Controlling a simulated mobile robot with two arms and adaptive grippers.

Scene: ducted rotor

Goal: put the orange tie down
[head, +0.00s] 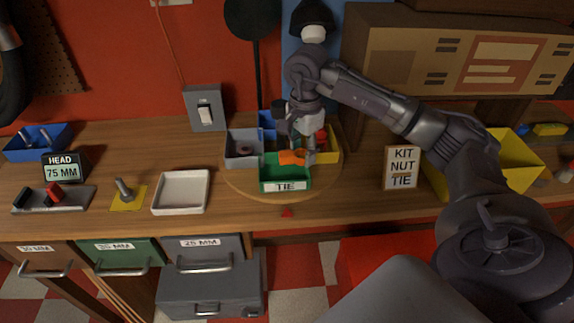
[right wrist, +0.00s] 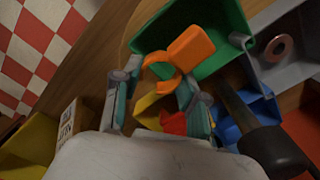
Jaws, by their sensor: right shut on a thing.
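The orange tie (head: 291,157) is at the green bin (head: 285,183) labelled TIE, on the round wooden turntable (head: 240,184). In the right wrist view the tie (right wrist: 191,48) shows a flat tab and a curved loop. Its tab overlaps the open top of the green bin (right wrist: 212,22); I cannot tell whether it touches the bin. My right gripper (head: 302,155) is shut on the tie; in the wrist view its fingers (right wrist: 160,85) stand either side of the loop. My left gripper is not in view.
Grey (head: 243,150), blue (head: 268,121) and yellow (head: 333,145) bins share the turntable. A red piece (right wrist: 173,122) shows near the yellow bin. A white tray (head: 181,192) stands left, and a KIT NUT TIE sign (head: 402,167) right. Bare bench lies between turntable and sign.

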